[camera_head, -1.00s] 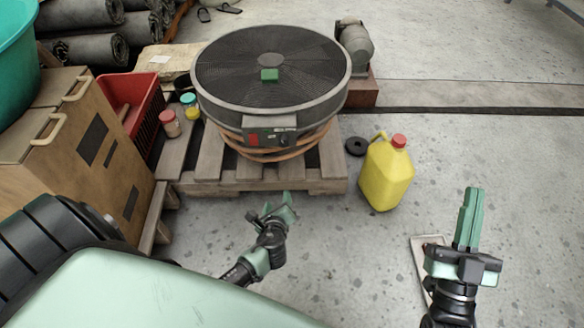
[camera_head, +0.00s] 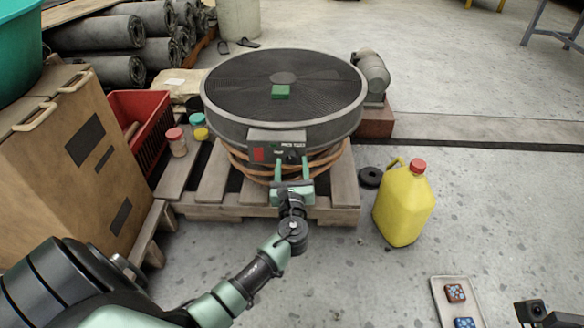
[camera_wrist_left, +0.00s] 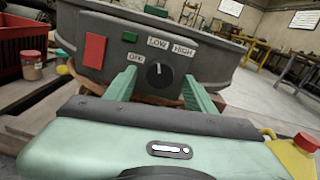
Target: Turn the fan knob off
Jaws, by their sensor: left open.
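The large round fan (camera_head: 212,105) lies face up on a wooden pallet, with a dark control panel on its front. In the left wrist view the black knob (camera_wrist_left: 159,76) is on this panel, below the labels OFF, LOW and HIGH. Its white mark is at the top, pointing roughly toward LOW. My left gripper (camera_head: 292,168) is open at the panel. In the left wrist view its green fingers stand on either side of the knob, with gaps between them and it. Of my right arm only a dark part shows at the lower right; its fingers are out of view.
A yellow jug (camera_head: 403,205) with a red cap stands on the floor right of the pallet (camera_head: 240,212). A red crate (camera_head: 150,120), two small jars and a wooden box (camera_head: 55,170) are at the left. A tray (camera_head: 438,290) with small blocks lies at the lower right.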

